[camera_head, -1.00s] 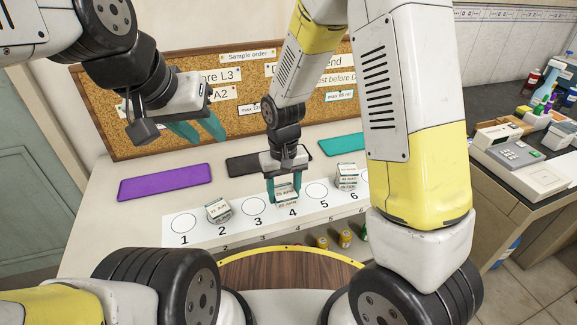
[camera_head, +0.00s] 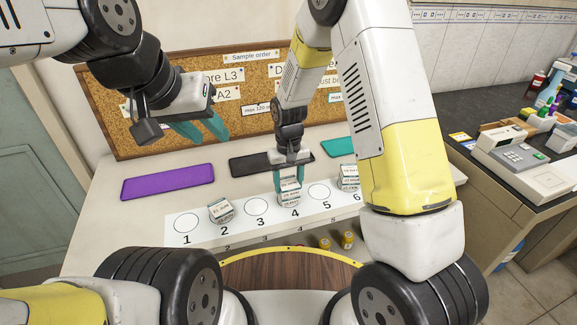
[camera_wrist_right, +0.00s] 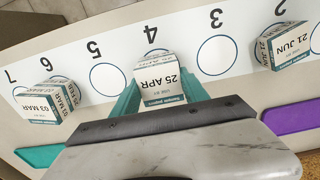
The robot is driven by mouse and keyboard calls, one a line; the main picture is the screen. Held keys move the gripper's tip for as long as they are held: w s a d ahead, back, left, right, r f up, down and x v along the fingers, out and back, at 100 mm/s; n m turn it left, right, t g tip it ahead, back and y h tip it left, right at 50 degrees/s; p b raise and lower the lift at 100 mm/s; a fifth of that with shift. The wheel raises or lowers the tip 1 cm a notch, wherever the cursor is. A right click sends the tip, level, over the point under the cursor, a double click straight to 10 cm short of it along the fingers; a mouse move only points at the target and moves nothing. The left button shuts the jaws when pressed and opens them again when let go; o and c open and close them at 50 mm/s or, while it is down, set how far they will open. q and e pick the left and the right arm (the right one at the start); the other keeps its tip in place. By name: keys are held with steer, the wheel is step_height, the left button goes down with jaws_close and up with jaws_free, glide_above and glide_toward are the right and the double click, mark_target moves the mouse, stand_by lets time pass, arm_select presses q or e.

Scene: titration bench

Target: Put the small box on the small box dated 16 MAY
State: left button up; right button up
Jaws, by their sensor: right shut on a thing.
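My right gripper (camera_head: 290,183) is shut on a small white box (camera_head: 290,194) at spot 4. In the right wrist view the held box (camera_wrist_right: 157,82) reads 25 APR on its upper face, between the teal fingers (camera_wrist_right: 160,95). I cannot tell whether another box is under it. A box reading 21 JUN (camera_wrist_right: 286,46) sits at spot 2; it also shows in the head view (camera_head: 221,211). At spot 6, what looks like a stack (camera_head: 348,177) shows 03 MAR (camera_wrist_right: 45,103) in the wrist view. I cannot read 16 MAY anywhere. My left gripper (camera_head: 201,130) is open and empty, raised at left.
A white numbered strip (camera_head: 187,224) with circles lies on the table; circles 1, 3 and 5 are empty. Purple (camera_head: 167,182), black (camera_head: 250,165) and teal (camera_head: 337,147) mats lie behind it. A corkboard (camera_head: 120,130) stands behind. Yellow-capped bottles (camera_head: 347,240) stand in front.

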steer(key=shift+f, duration=0.1)
steer(key=o, duration=1.4)
steer(key=shift+c, duration=0.2)
step_height(320, 180, up, 12)
step_height(320, 180, up, 8)
steer(key=m+t+y, duration=0.1)
glide_above(289, 182)
steer(key=s+d, duration=0.3)
steer(key=d, duration=0.2)
steer(key=s+d+r+t, duration=0.1)
steer(key=s+d+r, duration=0.2)
steer(key=s, duration=0.2)
steer(key=s+d+r+m+t, duration=0.1)
steer(key=s+d+r+t, duration=0.1)
steer(key=s, duration=0.4)
steer(key=s+d+r+m+t+y, duration=0.1)
steer(key=s+d+r+t, duration=0.1)
steer(key=s+d+r, duration=0.2)
steer(key=shift+s+r, duration=0.8)
steer(key=shift+s, duration=0.1)
